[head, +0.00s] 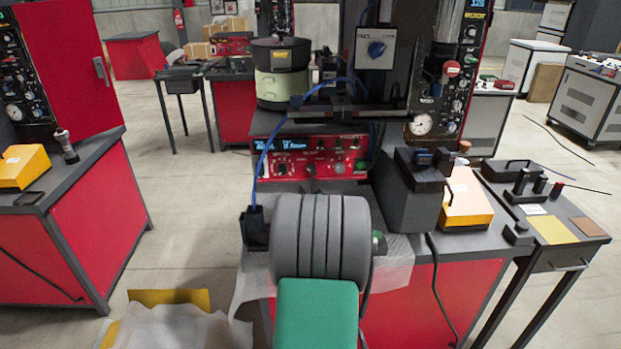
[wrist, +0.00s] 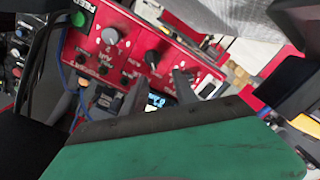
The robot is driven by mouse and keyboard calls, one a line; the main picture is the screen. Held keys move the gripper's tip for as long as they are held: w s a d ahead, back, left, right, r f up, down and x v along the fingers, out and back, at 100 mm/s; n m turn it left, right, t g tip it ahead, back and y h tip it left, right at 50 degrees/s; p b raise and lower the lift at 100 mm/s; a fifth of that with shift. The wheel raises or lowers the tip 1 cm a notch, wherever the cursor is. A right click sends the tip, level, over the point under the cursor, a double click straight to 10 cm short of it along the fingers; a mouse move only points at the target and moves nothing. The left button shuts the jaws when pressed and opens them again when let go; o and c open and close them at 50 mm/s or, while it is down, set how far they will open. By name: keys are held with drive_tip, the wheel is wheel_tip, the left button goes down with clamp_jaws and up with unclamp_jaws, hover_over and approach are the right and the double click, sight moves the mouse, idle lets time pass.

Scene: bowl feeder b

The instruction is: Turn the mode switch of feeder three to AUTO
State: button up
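A red feeder control panel (head: 318,162) faces me in the head view, with a lit display, several knobs and a green button. The wrist view shows the red panel (wrist: 185,62) turned about upside down, with a black knob (wrist: 151,57), a grey knob (wrist: 110,37) and a green button (wrist: 78,18). Its small lettering is too blurred to tell which knob is the mode switch or where it points. My gripper (wrist: 160,82) is open and empty, its two grey fingers spread before the panel. My own arm hides the gripper in the head view.
A dark grey block (head: 408,195) and an orange box (head: 467,203) stand to the right. Blue cables hang at the panel's left.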

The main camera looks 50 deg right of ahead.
sight(310, 171)
drive_tip(key=shift+h, duration=0.4)
drive_tip(key=x, duration=0.2)
drive_tip(key=p+x, duration=0.1)
drive_tip(key=x, duration=0.2)
drive_tip(key=s+x, duration=0.1)
drive_tip(key=x, duration=0.2)
drive_tip(key=shift+d+r, duration=0.1)
drive_tip(key=shift+d, duration=0.25)
drive_tip(key=shift+c, duration=0.4)
clamp_jaws()
